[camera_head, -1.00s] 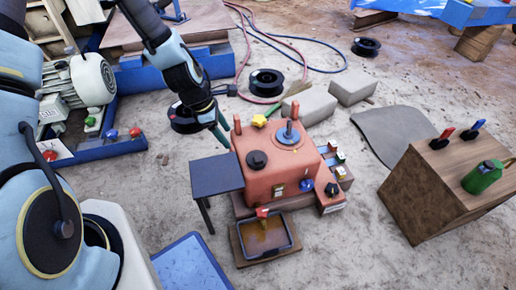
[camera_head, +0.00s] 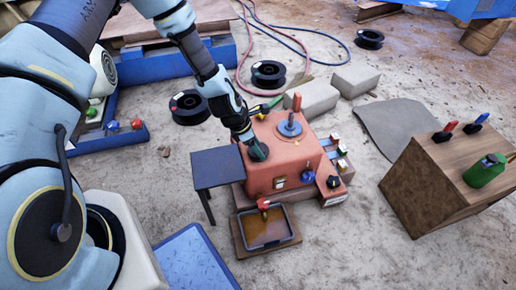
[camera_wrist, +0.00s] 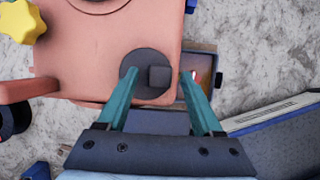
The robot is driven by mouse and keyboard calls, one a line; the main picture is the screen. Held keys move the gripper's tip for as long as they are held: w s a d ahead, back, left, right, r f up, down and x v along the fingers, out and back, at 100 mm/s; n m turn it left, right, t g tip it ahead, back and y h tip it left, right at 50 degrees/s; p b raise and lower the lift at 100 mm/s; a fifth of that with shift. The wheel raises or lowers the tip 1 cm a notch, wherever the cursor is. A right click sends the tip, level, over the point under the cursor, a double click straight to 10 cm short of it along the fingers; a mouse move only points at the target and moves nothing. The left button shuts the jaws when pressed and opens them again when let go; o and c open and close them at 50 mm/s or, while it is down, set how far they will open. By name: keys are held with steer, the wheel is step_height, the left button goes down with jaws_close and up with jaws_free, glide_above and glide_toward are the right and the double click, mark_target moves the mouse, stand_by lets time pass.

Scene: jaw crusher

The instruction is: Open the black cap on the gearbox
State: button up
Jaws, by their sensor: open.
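The gearbox (camera_head: 292,162) is the reddish-orange box in the middle of the head view; its top (camera_wrist: 85,70) fills the upper left of the wrist view. The black cap (camera_wrist: 148,60) is a round dark disc with a raised square grip on the gearbox's top, near its edge. My gripper (camera_head: 257,154) is over the cap and mostly hides it in the head view. In the wrist view my gripper (camera_wrist: 160,75) is open, its two teal fingers on either side of the square grip. I cannot tell whether they touch the cap.
A blue disc with an upright handle (camera_head: 290,129) stands on the gearbox; a yellow star knob (camera_wrist: 20,20) is at the wrist view's upper left. A dark side table (camera_head: 216,167) and an oil tray (camera_head: 282,242) stand close by. A wooden crate (camera_head: 420,195) is at right.

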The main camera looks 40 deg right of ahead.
steer(key=shift+f, duration=0.2)
jaws_close()
stand_by(0.5)
stand_by(0.9)
